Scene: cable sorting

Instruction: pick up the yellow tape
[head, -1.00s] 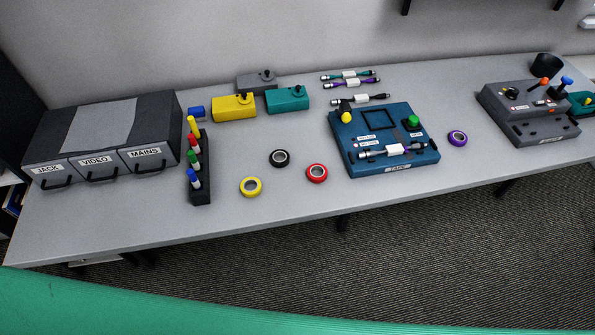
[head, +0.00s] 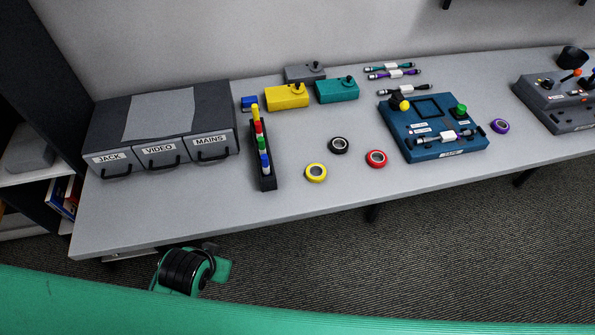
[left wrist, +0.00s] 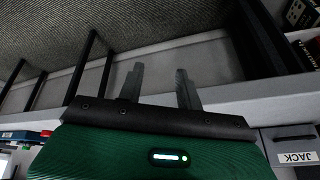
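The yellow tape (head: 316,173) is a small ring lying flat on the grey table, near its front edge, just right of the black marker rack. Black tape (head: 339,145) and red tape (head: 376,158) lie close by on its right. In the left wrist view, my left gripper (left wrist: 159,82) has its two fingers apart with nothing between them. It points away from the tapes, toward the floor and the table's underside. In the head view only a green and black part of my arm shows below the table's front edge. My right gripper is not in view.
The marker rack (head: 263,160) stands left of the yellow tape. The drawer box (head: 157,125) is at the left end. The blue tape station (head: 434,127) is on the right, with purple tape (head: 500,126) beyond it. The table (head: 220,215) is clear in front of the drawers.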

